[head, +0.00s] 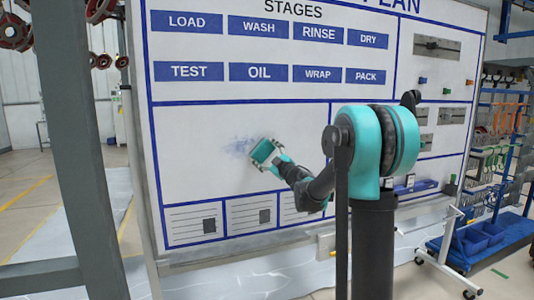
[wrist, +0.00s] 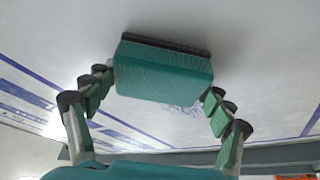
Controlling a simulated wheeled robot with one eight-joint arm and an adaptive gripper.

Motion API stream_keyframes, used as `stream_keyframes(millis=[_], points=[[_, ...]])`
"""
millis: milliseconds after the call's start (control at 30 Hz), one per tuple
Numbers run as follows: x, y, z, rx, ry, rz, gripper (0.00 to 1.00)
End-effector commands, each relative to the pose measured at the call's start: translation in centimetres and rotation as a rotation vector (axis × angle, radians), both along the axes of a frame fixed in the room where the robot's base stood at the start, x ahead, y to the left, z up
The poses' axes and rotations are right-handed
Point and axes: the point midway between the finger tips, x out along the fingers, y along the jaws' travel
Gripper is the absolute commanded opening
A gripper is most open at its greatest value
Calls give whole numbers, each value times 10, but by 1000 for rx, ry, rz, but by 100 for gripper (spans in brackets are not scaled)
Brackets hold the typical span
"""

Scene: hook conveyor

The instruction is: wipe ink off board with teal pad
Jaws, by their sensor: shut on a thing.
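The whiteboard (head: 200,120) stands upright ahead, with blue panels and printed labels. A faint blue-grey ink smudge (head: 240,147) lies in its blank lower-left panel. The teal pad (head: 264,152) is at the lower right edge of the smudge. My gripper (head: 269,158) is shut on the pad. In the wrist view the pad (wrist: 163,75) sits between the two fingers, its dark far edge close to the board. I cannot tell whether it touches. The pad and gripper may hide some ink.
Note cards (head: 194,219) line the board's bottom row. Small magnets and holders are on its right side. A grey post (head: 75,150) stands at the left. A blue cart with bins (head: 480,238) and a tool rack stand at the right.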

Motion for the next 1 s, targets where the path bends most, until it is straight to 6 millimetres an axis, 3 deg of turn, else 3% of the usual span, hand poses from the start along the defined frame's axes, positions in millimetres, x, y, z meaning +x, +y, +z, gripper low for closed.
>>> stream_keyframes(millis=[300,633,1000], points=[[-8,26,0,-1,0,6,42],[-12,37,0,-1,0,3,42],[-21,62,0,-1,0,3,42]])
